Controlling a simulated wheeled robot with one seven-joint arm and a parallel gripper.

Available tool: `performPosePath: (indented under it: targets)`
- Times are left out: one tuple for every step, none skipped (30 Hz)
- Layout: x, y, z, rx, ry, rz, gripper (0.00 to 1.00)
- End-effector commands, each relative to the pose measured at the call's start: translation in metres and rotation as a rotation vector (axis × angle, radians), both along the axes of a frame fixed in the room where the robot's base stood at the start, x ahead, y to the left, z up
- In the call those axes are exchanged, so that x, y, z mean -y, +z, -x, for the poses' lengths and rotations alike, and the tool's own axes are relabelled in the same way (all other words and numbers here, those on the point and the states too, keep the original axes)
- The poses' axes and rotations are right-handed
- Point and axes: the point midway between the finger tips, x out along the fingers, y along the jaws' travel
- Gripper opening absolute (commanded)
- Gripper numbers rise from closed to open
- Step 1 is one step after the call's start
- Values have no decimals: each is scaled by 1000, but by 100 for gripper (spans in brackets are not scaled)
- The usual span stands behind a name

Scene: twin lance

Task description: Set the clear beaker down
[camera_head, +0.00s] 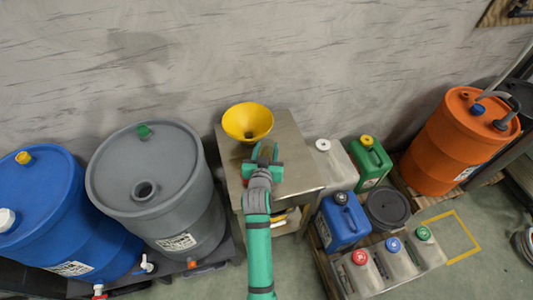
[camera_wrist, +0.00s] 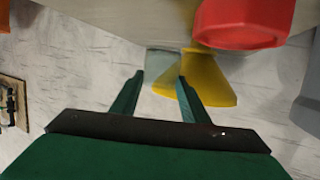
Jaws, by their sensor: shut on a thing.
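The clear beaker (camera_wrist: 163,61) shows as a pale, see-through grey shape between the fingertips in the wrist view. My gripper (camera_wrist: 160,78) is shut on it; the fingers stand on either side of it. In the head view my gripper (camera_head: 265,155) is over the metal table (camera_head: 297,165), just in front of the yellow funnel (camera_head: 247,121). The beaker is hard to make out there. The wrist picture appears upside down, with the table (camera_wrist: 110,18) along the top. I cannot tell whether the beaker's base touches the table.
The yellow funnel (camera_wrist: 208,80) is close beside the beaker. A red container (camera_wrist: 243,22) is nearer the wrist camera. A grey drum (camera_head: 155,180) stands left of the table; jerrycans, including a green one (camera_head: 370,158), stand right. The table's right part looks clear.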

Motion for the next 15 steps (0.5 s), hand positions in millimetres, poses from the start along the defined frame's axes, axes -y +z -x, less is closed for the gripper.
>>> performPosePath:
  targets:
    - [0, -1, -2, 1, 0, 0, 16]
    - [0, -2, -3, 2, 0, 0, 16]
    - [0, -4, -4, 2, 1, 0, 16]
    - [0, -6, -5, 1, 1, 0, 16]
    - [0, -8, -7, 0, 0, 1, 16]
    - [0, -13, -8, -1, 0, 1, 16]
    - [0, -17, -7, -1, 1, 2, 16]
    - [0, -21, -7, -2, 1, 2, 16]
    - [0, -28, -7, -3, 2, 2, 16]
    - [-1, -31, -7, -2, 2, 1, 16]
    - [-1, -35, -7, -2, 3, 1, 16]
    - [-1, -38, -7, -2, 2, 0, 16]
    - [-1, -39, -7, -1, 2, 0, 16]
    - [-1, -39, -7, 0, 2, 0, 16]
    - [-1, -39, -7, 1, 3, 0, 16]
